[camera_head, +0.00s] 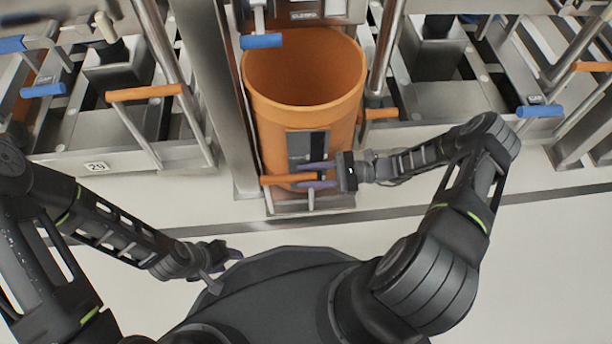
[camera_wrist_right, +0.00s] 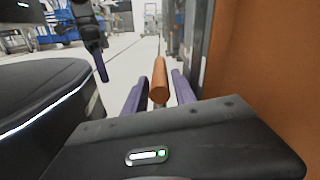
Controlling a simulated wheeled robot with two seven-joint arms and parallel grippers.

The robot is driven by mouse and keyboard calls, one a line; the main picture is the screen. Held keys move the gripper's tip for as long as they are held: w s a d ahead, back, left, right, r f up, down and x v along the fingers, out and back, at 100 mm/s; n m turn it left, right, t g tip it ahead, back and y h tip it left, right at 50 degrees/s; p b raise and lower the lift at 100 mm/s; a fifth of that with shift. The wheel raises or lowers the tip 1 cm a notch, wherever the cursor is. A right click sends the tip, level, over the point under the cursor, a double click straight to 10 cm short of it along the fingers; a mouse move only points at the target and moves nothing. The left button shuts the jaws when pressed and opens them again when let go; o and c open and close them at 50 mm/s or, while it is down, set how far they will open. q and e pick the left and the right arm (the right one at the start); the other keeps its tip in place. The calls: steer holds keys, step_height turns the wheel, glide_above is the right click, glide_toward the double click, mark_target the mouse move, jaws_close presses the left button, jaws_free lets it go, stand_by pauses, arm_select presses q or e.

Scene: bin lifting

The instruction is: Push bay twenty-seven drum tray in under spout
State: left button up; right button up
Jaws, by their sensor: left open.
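The orange drum (camera_head: 300,110) stands upright on its grey tray (camera_head: 310,205) in the middle bay, beneath the spout fittings. An orange handle (camera_head: 285,180) crosses in front of the drum; it also shows in the right wrist view (camera_wrist_right: 159,82). My right gripper (camera_head: 318,175) has its purple fingers spread on either side of the handle, with gaps visible in the wrist view (camera_wrist_right: 155,90). My left gripper (camera_head: 228,256) is open and empty, lower left of the drum, over the floor by my base. No bay number is readable on the drum's tray.
A steel post (camera_head: 215,95) stands close left of the drum. The left bay tray carries a 29 label (camera_head: 95,167). Other bays have orange and blue handles (camera_head: 540,111). The pale floor (camera_head: 530,240) in front of the bays is clear.

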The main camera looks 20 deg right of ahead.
steer(key=shift+a, duration=0.3)
jaws_close()
stand_by(1.3)
